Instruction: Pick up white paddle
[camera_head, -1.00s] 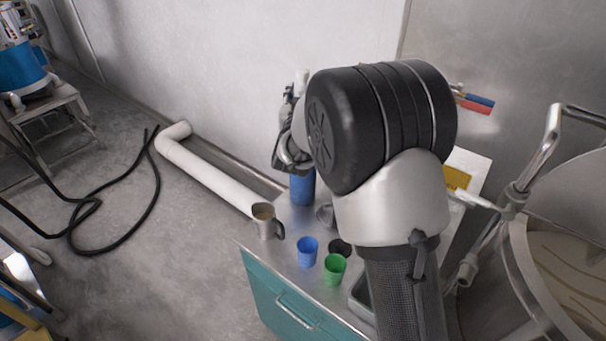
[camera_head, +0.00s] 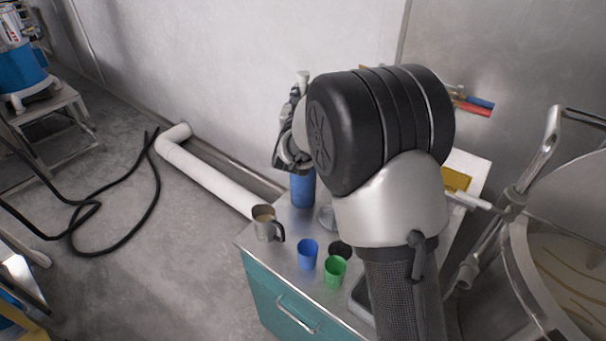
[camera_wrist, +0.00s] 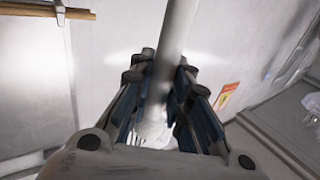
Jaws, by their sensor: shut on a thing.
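The white paddle (camera_wrist: 180,25) shows in the wrist view as a pale round shaft running from the top edge down between my fingers. Its lower end is partly hidden by the fingers and the gripper body. My gripper (camera_wrist: 166,75) is shut on this shaft, with a finger on each side. In the head view my gripper (camera_head: 290,145) is at the left of my wrist link, above the blue container (camera_head: 303,190). A short pale end of the paddle (camera_head: 303,77) sticks up above it. My arm hides part of the gripper there.
The metal counter (camera_head: 288,226) holds a metal pitcher (camera_head: 265,225), a blue cup (camera_head: 307,255), a green cup (camera_head: 335,271) and a dark round item (camera_head: 341,248). A large metal bowl (camera_head: 520,280) stands at right. Red and blue handles (camera_head: 475,104) are at the back wall.

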